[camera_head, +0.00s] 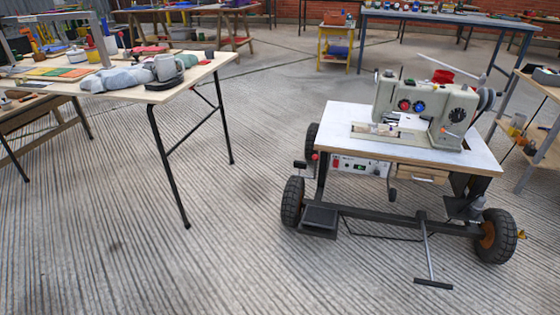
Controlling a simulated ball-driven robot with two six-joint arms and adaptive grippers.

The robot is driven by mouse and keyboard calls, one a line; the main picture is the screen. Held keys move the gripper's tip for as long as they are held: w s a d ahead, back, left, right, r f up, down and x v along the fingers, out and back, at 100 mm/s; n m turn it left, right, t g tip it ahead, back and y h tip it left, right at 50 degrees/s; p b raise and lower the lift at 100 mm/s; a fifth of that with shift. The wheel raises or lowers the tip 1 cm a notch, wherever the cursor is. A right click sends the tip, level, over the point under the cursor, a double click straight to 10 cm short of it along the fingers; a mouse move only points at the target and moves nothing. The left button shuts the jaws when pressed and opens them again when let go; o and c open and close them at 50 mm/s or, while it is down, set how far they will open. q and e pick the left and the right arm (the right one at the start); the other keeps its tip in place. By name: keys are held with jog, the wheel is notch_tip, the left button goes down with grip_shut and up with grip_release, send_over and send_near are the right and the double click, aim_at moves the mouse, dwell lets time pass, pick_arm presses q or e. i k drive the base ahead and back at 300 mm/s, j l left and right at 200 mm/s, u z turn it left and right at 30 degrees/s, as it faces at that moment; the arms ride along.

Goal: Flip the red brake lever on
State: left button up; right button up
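No red brake lever can be made out with certainty. A wheeled sewing-machine cart (340,112) stands right of centre, and a small red part (315,156) shows under its left front corner. A control box (360,165) with a red switch hangs below its front edge. A small yellow-orange piece (521,235) sticks out by the right front wheel (496,237). All of these are too small to read as on or off. Neither of my grippers is in view.
A T-shaped drawbar (433,284) reaches forward from the cart low over the floor. A cluttered wooden table (130,97) stands at the left, its black legs spread. The ribbed floor (240,230) between table and cart is clear. Shelving (540,150) stands at the right edge.

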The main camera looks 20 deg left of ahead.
aim_at(300, 166)
jog(key=j, duration=0.55)
jog(key=j+z, duration=0.15)
jog(key=j, duration=0.45)
jog(key=k+j, duration=0.15)
jog(key=j, duration=0.4)
jog(key=j+z, duration=0.15)
jog(key=j, duration=0.4)
jog(key=k+j, duration=0.15)
jog(key=j, duration=0.4)
jog(key=i+l+u, duration=0.1)
jog(key=i, duration=0.4)
jog(key=i+l+u, duration=0.1)
jog(key=i, duration=0.4)
jog(key=i+l+u, duration=0.1)
jog(key=i+l, duration=0.2)
jog(key=i, duration=0.15)
jog(key=i+l+u, duration=0.1)
jog(key=i+l, duration=0.15)
jog(key=i, duration=0.25)
